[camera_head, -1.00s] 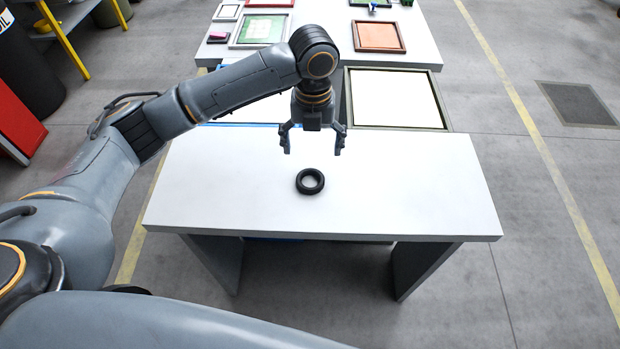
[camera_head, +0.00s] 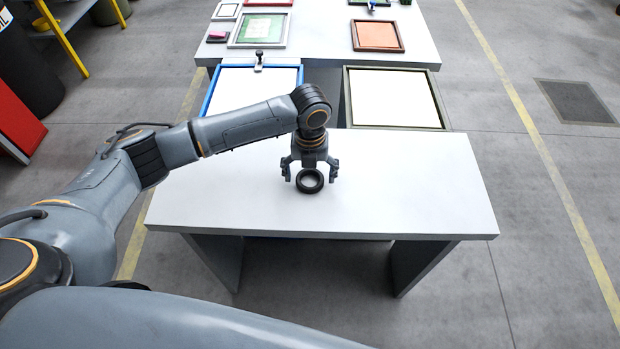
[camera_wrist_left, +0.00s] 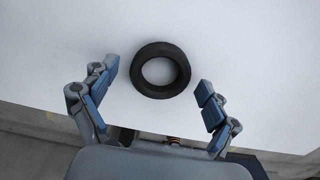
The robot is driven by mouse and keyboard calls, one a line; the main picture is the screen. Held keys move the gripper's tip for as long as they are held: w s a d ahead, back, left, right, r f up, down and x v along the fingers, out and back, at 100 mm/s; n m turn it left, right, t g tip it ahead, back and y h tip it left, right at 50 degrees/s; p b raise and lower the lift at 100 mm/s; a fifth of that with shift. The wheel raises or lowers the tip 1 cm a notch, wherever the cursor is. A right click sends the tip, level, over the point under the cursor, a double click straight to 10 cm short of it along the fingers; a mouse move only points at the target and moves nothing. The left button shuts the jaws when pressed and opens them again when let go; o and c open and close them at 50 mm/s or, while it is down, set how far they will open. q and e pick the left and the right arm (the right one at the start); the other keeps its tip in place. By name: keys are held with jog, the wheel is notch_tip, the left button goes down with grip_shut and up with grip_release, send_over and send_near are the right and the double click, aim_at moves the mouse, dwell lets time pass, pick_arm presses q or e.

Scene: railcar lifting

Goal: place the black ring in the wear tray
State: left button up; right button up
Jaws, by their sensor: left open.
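The black ring (camera_head: 310,190) lies flat on the white table (camera_head: 420,190), near its middle. My left gripper (camera_head: 310,174) points down, with its fingers spread on either side of the ring at the far edge. In the left wrist view the ring (camera_wrist_left: 139,72) lies between and slightly beyond the two open fingertips, apart from both. Two framed trays stand behind the table, a blue-rimmed one (camera_head: 213,92) at left and an olive-rimmed one (camera_head: 440,107) at right. I cannot tell which is the wear tray. My right gripper is not in view.
A farther white table (camera_head: 322,40) holds several framed panels, including a green one (camera_head: 262,28) and an orange one (camera_head: 378,35). A small black-knobbed part (camera_head: 259,58) is at the blue tray's far edge. The white table is otherwise clear.

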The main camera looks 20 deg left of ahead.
pick_arm(q)
jog(key=c, duration=1.3)
jog(key=shift+c, duration=0.2)
